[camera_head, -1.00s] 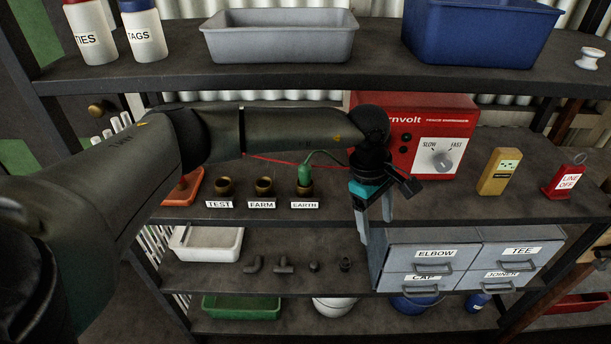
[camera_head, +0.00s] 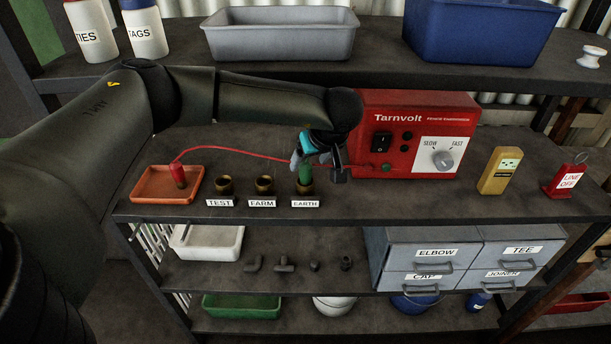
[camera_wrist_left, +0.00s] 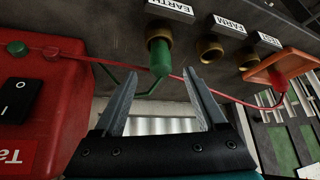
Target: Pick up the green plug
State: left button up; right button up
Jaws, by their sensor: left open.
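The green plug (camera_head: 305,174) stands upright in the brass socket labelled EARTH (camera_head: 304,189) on the middle shelf. My left gripper (camera_head: 310,164) is at the plug, its arm reaching in from the left. In the left wrist view the jaws (camera_wrist_left: 163,93) are open and the green plug (camera_wrist_left: 160,57) shows beyond the fingertips, between their lines. I see no finger contact with it. A green lead runs from the plug towards the red Tarnvolt box (camera_head: 415,130). My right gripper is not in view.
Brass sockets labelled FARM (camera_head: 264,186) and TEST (camera_head: 225,186) stand left of EARTH. A red plug (camera_head: 178,174) rests in an orange tray (camera_head: 150,196), its red lead crossing behind the sockets. A yellow meter (camera_head: 499,171) and a red LINE OFF tag (camera_head: 566,180) stand right.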

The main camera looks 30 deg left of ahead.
aim_at(307, 166)
pick_arm(q)
jog(key=x, duration=0.5)
jog(key=shift+s+f, duration=0.1)
jog(key=shift+f, duration=0.05)
grip_shut()
dwell(0.4)
